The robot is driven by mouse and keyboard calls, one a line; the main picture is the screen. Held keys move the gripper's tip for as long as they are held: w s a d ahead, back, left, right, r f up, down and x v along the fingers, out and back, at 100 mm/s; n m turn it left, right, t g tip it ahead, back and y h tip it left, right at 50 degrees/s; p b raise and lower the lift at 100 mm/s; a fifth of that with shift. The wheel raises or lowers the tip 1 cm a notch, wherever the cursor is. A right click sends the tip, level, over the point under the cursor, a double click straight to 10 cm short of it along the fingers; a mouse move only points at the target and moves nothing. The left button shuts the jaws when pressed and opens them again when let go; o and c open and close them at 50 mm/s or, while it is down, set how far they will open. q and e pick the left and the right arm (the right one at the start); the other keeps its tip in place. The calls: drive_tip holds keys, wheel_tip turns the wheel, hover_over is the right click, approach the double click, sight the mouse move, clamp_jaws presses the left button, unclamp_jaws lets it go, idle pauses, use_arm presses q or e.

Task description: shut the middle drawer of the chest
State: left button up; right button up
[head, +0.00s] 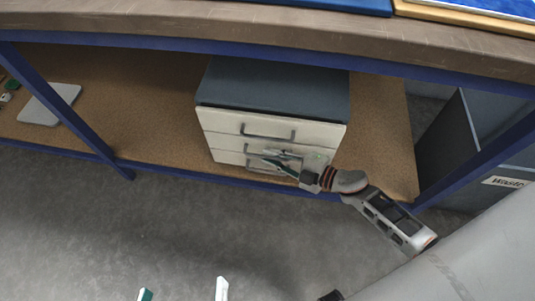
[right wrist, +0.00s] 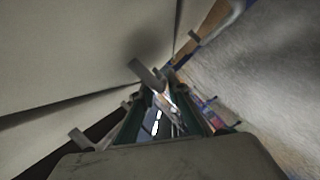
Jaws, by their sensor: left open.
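The chest (head: 275,85) has a blue-grey top and white drawer fronts with dark bar handles, and stands on the shelf under the table. The top drawer (head: 222,121) looks flush. The middle drawer (head: 224,142) is below it, partly hidden by my right gripper; I cannot tell how far it stands out. My right gripper (head: 268,157) is at the lower drawer fronts. In the right wrist view, a bar handle (right wrist: 148,76) is close to its fingers; whether they touch or grip it is unclear. My left gripper (head: 184,291) is open and empty at the bottom edge, well away from the chest.
The tabletop (head: 270,32) overhangs the brown shelf (head: 150,110), with blue frame legs (head: 60,105) at the sides. A pale flat panel (head: 50,102) lies at the left. A grey bin (head: 447,145) stands right of the shelf. The floor in front (head: 130,220) is clear.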

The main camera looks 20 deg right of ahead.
drive_tip(key=v, duration=1)
